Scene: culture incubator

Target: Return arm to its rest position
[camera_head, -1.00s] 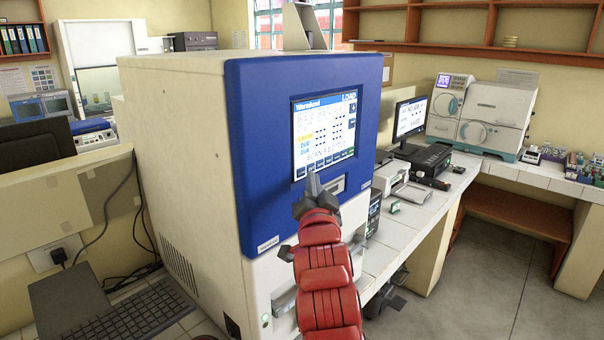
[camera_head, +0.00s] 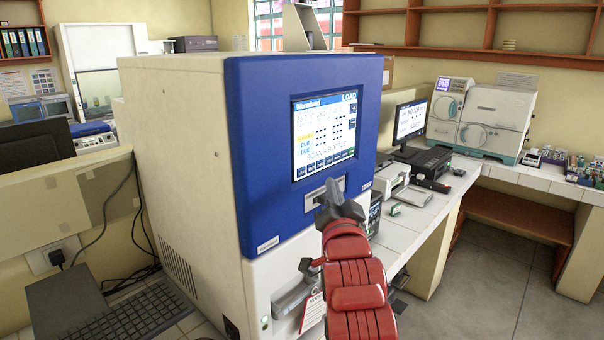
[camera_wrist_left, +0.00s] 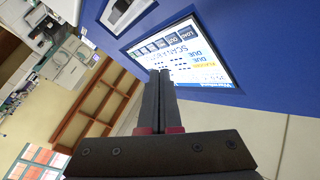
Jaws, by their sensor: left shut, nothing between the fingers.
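My left arm is red and comes up from the bottom of the head view. Its dark grey gripper (camera_head: 331,190) is in front of the blue front panel of the culture incubator (camera_head: 262,205), below and right of the lit screen (camera_head: 325,135). The gripper partly covers the slot under the screen. In the left wrist view the two fingers (camera_wrist_left: 160,75) lie together with nothing between them, and the screen (camera_wrist_left: 185,52) shows behind them. I cannot tell the exact gap to the panel. My right gripper is not in view.
A handle with a hanging paper tag (camera_head: 313,312) is low on the incubator's front. The tiled counter (camera_head: 415,212) to the right holds a monitor (camera_head: 411,120) and other devices. A keyboard (camera_head: 130,318) lies at the lower left. Open floor (camera_head: 490,270) shows at the right.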

